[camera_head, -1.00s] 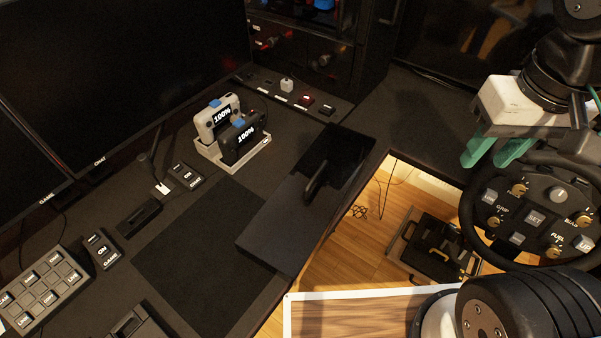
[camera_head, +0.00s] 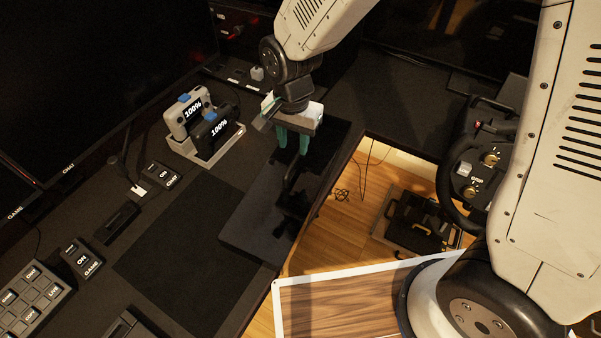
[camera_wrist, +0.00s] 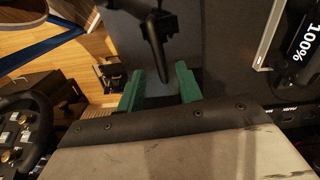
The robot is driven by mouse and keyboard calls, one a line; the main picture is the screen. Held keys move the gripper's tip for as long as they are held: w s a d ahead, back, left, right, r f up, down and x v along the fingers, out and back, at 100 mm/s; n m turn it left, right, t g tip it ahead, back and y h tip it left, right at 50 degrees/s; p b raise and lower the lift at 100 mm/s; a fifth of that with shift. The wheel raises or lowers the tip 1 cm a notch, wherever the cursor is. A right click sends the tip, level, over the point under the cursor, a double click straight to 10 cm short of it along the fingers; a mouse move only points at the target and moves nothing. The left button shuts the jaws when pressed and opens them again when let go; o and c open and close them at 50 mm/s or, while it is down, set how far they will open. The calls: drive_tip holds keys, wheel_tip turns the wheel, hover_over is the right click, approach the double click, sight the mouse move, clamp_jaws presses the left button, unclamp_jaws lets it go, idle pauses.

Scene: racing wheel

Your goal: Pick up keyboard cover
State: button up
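The keyboard cover (camera_head: 258,222) is a dark flat panel with a raised black handle (camera_head: 291,176). It lies at the right edge of the desk. My gripper (camera_head: 292,148) has teal fingers that point down over the handle's far end in the head view. In the wrist view, the fingers of my gripper (camera_wrist: 160,86) are spread apart with nothing between their tips. The handle (camera_wrist: 158,48) shows just beyond the gap between them. Part of the cover's far end is hidden behind the gripper and in shadow.
A charging dock (camera_head: 222,154) with two controllers stands left of the gripper. A black mat (camera_head: 180,245) lies left of the cover. A steering wheel (camera_head: 468,165) is at the right. A framed wooden panel (camera_head: 345,300) is at the lower right, with open floor beyond the desk edge.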

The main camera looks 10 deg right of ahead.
sight(294, 161)
wheel_tip(294, 161, down, 7)
drive_tip(key=shift+s+d+f, duration=0.1)
drive_tip(key=shift+f, duration=0.05)
clamp_jaws()
